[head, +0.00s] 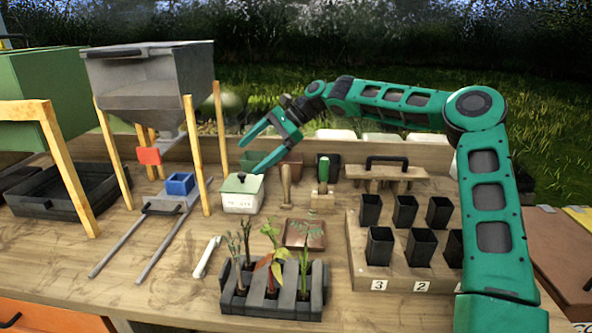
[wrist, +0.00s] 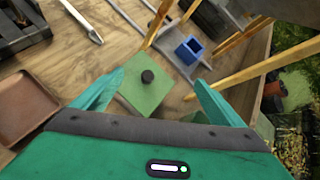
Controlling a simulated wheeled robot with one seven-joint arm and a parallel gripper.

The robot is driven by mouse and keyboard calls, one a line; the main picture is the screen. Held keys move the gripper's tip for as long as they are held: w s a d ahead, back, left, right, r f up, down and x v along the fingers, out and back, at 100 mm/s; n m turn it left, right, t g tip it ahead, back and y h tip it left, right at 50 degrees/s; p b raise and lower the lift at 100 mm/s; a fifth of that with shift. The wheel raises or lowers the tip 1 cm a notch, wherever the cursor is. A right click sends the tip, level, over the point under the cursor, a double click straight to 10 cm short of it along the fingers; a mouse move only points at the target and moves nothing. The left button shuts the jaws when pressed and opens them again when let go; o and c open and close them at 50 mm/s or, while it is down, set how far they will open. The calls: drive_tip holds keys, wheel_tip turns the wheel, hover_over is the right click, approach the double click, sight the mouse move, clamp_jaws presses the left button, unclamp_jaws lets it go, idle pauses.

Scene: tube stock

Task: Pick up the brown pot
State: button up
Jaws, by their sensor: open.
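The brown pot (head: 296,160) stands near the back of the bench in the head view, between a green pot (head: 262,157) and a dark pot (head: 334,161). I cannot make out the brown pot for sure in the wrist view.
A brown square tray (head: 304,235) lies nearer, behind a seedling rack (head: 272,305). A wooden stand with black pots (head: 352,250) is at right. The hopper (head: 150,75) and its posts rise at left.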

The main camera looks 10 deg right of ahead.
drive_tip(key=w+d+m+t+y, duration=0.1)
drive_tip(key=w+d+m, duration=0.1)
drive_tip(key=w+d, duration=0.3)
drive_tip(key=m+t+y, duration=0.1)
drive_tip(key=m+t, duration=0.2)
drive_tip(key=m, duration=0.3)
approach(296, 158)
drive_tip(key=s+a+r, duration=0.1)
drive_tip(key=s+r, duration=0.2)
drive_tip(key=s, duration=0.2)
drive_tip(key=shift+w+d+f+x, duration=0.1)
drive_tip(key=shift+w+f+x, duration=0.05)
drive_tip(key=shift+x, duration=1.65)
drive_tip(key=shift+w+d+f+x, duration=0.1)
drive_tip(key=shift+w+d+x, duration=0.05)
drive_tip(key=shift+x, duration=1.7)
drive_tip(key=shift+w+d+f+x, duration=0.1)
drive_tip(key=shift+f+x, duration=0.05)
drive_tip(key=shift+x, duration=1.65)
drive_tip(key=c, duration=1.1)
